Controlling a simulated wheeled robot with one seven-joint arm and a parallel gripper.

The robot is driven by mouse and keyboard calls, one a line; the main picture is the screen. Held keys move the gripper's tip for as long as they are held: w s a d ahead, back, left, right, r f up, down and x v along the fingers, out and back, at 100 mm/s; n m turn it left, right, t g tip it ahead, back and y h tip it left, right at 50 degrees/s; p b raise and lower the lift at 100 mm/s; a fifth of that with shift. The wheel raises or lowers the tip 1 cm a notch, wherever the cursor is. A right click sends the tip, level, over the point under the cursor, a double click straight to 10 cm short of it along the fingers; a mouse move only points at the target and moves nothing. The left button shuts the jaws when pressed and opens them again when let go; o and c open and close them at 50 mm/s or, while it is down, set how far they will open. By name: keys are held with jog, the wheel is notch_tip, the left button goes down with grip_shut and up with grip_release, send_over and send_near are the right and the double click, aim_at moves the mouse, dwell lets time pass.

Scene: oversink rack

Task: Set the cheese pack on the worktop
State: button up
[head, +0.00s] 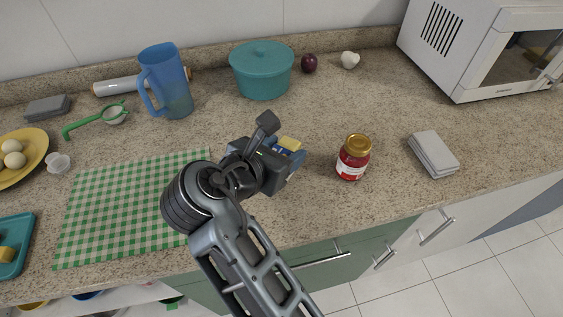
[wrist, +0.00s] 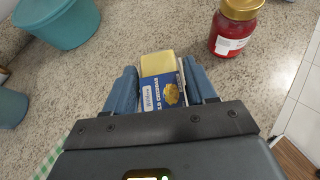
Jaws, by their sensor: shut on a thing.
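The cheese pack (wrist: 165,85) is a small block with a pale yellow end and a blue-and-white label. My gripper (wrist: 168,88) is shut on it, with one blue-grey finger on each side. In the head view the pack (head: 289,144) shows partly behind my gripper (head: 287,158), over the middle of the worktop. The worktop (head: 320,215) is speckled beige stone. I cannot tell whether the pack touches it. The pack's near end is hidden by my gripper.
A red jar (head: 353,160) with a gold lid stands just right of the gripper. A teal pot (head: 262,72) and blue jug (head: 168,85) stand behind. A green checked cloth (head: 115,215) lies left, folded grey cloths (head: 433,154) right. Bare worktop lies between pot and jar.

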jog(key=shift+a+f, duration=0.1)
jog(key=shift+f, duration=1.9)
jog(key=o, duration=1.4)
jog(key=shift+f, duration=0.1)
jog(key=shift+c, duration=0.2)
jog(key=v, duration=1.2)
